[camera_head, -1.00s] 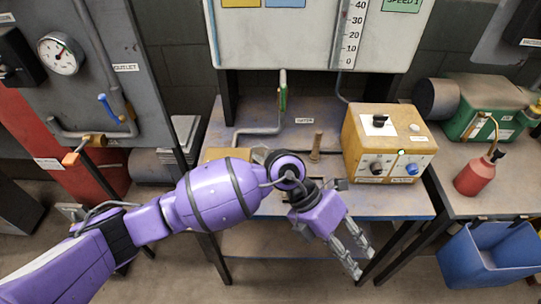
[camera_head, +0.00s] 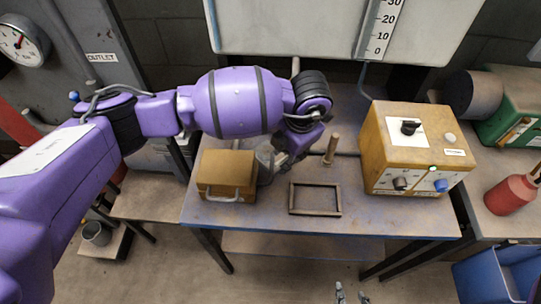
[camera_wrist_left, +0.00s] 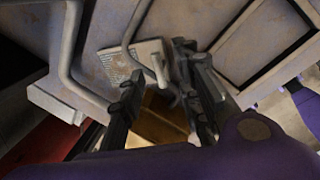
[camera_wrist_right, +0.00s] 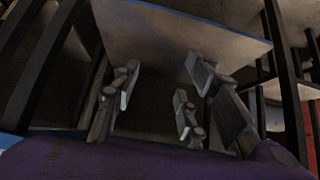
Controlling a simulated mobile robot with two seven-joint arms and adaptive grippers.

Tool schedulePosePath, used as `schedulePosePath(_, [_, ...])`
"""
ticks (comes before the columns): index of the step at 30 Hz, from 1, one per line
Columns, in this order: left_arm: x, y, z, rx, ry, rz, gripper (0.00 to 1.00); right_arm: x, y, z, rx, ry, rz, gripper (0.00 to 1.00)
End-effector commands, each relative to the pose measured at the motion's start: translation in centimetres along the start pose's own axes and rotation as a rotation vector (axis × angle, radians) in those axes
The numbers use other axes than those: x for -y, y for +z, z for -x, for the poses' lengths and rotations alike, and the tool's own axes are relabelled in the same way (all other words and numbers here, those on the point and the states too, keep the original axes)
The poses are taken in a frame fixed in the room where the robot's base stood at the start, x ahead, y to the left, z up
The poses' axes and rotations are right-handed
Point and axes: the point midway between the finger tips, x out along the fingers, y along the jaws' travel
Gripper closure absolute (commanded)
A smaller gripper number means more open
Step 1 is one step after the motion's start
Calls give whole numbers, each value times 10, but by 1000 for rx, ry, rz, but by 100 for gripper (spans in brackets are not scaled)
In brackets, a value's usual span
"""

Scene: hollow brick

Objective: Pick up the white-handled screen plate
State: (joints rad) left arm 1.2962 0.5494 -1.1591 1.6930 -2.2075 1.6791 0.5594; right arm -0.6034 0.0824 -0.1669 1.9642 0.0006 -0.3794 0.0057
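The screen plate (camera_wrist_left: 128,62) is a pale plate with a fine grid of holes and a white handle (camera_wrist_left: 158,68), seen in the left wrist view. My left gripper (camera_wrist_left: 160,85) is open, its fingers spread on either side of the area near the white handle; I cannot tell whether they touch it. In the head view my left gripper (camera_head: 275,163) is low over the table, right of the ochre box, and mostly hides the plate. My right gripper (camera_head: 352,296) shows at the bottom edge of the head view. In the right wrist view it (camera_wrist_right: 165,85) is open and empty.
An ochre box with a metal handle (camera_head: 228,168) sits left of my left gripper. A dark rectangular frame (camera_head: 315,212) lies on the table (camera_head: 390,222), with an upright peg (camera_head: 331,150) behind it. A yellow control box (camera_head: 415,150) stands at the right. The table's front strip is clear.

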Motion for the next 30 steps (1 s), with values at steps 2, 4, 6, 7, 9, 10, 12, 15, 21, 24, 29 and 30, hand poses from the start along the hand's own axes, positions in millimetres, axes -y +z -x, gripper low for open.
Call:
schedulePosePath(2, [0,-2,-10,-2,0,2,69,1,-10,0,-16,-2,0,60])
schedulePosePath(4, [-1,-4,-21,-2,0,2,69,2,-20,-2,-33,-6,1,60])
schedulePosePath(6, [-1,-4,-33,-2,0,1,69,4,-25,-4,-45,-9,3,60])
schedulePosePath(7, [-1,-4,-36,-2,0,1,69,4,-27,-4,-49,-10,3,60])
schedulePosePath(9, [-1,-3,-41,0,0,0,69,5,-28,-5,-52,-11,3,60])
schedulePosePath(10, [-1,-3,-42,1,0,0,69,5,-28,-5,-51,-11,3,60])
schedulePosePath(12, [-1,-3,-41,2,0,0,69,5,-26,-4,-48,-11,3,60])
schedulePosePath(15, [-1,-3,-41,1,0,0,70,5,-23,-4,-42,-10,3,60])
schedulePosePath(21, [-1,-3,-41,1,0,0,97,4,-19,-3,-34,-8,2,60])
schedulePosePath(24, [-1,-3,-41,1,0,0,100,3,-19,-3,-34,-7,2,60])
schedulePosePath(29, [-1,-3,-41,1,0,0,100,2,-19,-3,-33,-5,2,60])
schedulePosePath(30, [-1,-3,-41,1,0,0,100,2,-19,-3,-33,-5,2,60])
